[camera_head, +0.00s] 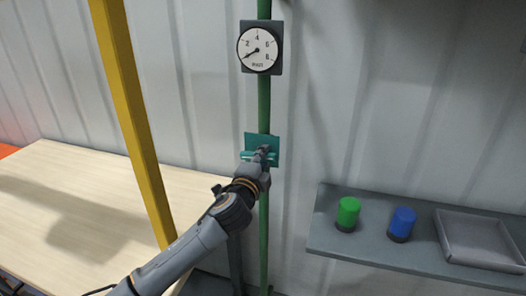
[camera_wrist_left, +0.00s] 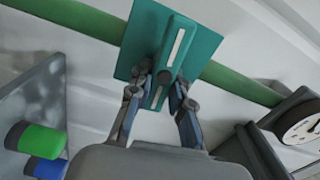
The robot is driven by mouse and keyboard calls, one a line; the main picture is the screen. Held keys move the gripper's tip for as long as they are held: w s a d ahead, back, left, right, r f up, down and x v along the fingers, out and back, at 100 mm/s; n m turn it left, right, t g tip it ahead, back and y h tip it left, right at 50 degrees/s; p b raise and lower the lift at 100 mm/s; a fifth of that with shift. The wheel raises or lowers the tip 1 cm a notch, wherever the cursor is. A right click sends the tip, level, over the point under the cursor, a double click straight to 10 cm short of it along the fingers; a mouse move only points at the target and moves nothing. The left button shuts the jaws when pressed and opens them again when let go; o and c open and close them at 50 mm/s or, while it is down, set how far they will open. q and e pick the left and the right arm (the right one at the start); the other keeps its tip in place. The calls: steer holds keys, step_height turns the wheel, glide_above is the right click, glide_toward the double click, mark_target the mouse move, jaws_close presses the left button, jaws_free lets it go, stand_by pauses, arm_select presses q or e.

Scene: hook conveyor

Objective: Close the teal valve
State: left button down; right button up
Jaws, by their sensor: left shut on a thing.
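The teal valve (camera_head: 256,141) is a teal plate on a vertical green pipe (camera_head: 264,101), with a teal bar handle (camera_head: 247,155) lying roughly level across the pipe. In the left wrist view the valve's plate (camera_wrist_left: 205,45) and its handle (camera_wrist_left: 177,38) with a white stripe show close up, the handle crossing the pipe. My left gripper (camera_head: 264,152) is on the handle, its arm coming from below left. In the wrist view its fingers (camera_wrist_left: 162,79) are shut on the handle, one on each side. My right gripper is not in view.
A round gauge (camera_head: 258,49) sits on the pipe above the valve, needle pointing lower left. A yellow post (camera_head: 131,110) and a wooden table (camera_head: 70,200) are at left. A grey shelf (camera_head: 375,243) at right holds a green button (camera_head: 348,212), a blue button (camera_head: 402,222) and a tray (camera_head: 480,259).

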arm_select(q)
steer(key=shift+f+m, duration=0.15)
steer(key=shift+m, duration=0.35)
steer(key=shift+p, duration=0.3)
steer(key=c, duration=1.2)
jaws_free()
steer(key=v, duration=1.2)
